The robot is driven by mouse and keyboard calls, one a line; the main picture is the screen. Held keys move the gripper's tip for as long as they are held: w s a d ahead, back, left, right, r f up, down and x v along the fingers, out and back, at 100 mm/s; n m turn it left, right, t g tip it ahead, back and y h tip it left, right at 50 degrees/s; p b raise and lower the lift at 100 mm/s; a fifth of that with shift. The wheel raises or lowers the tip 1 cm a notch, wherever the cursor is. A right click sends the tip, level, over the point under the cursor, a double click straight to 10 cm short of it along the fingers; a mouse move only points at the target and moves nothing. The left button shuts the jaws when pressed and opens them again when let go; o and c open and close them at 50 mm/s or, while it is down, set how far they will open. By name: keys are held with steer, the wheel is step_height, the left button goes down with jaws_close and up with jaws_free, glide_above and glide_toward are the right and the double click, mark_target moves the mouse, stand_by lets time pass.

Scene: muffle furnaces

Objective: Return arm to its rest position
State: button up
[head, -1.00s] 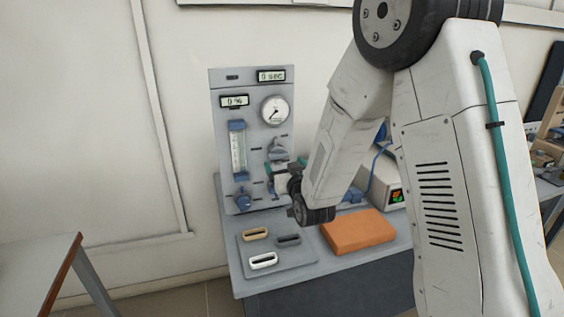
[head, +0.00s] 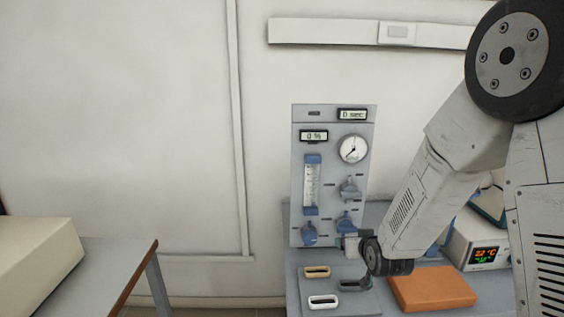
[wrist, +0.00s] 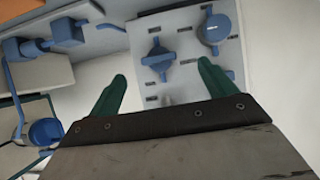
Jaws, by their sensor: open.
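My gripper is in the wrist view (wrist: 160,88), its two green fingers spread apart with nothing between them. Beyond the fingers is the grey control panel with blue knobs (wrist: 158,60). In the head view my arm reaches down at the right, its wrist low in front of the panel (head: 302,180) and above the bench. The fingers are mostly hidden behind the wrist there. The panel shows a dial gauge, a flow tube and displays reading 0 sec and 0 %.
The bench holds a grey tray (head: 352,303) with small boat-shaped pieces, an orange block (head: 432,288) and a controller box with a lit display (head: 485,254). Another table with a beige box (head: 40,258) stands at the left. Wall and floor between are clear.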

steer(key=s+d+r+g, duration=0.1)
steer(key=s+r+g, duration=0.2)
steer(key=s, duration=1)
steer(key=s+d+r+g, duration=0.1)
steer(key=s+r+g, duration=0.3)
steer(key=s+r, duration=0.5)
steer(key=s+d+r+g, duration=0.1)
steer(key=s+r+g, duration=0.2)
steer(key=s, duration=1.3)
steer(key=shift+s+d+r+g, duration=0.3)
steer(key=shift+s+r, duration=0.1)
steer(key=shift+r, duration=1.4)
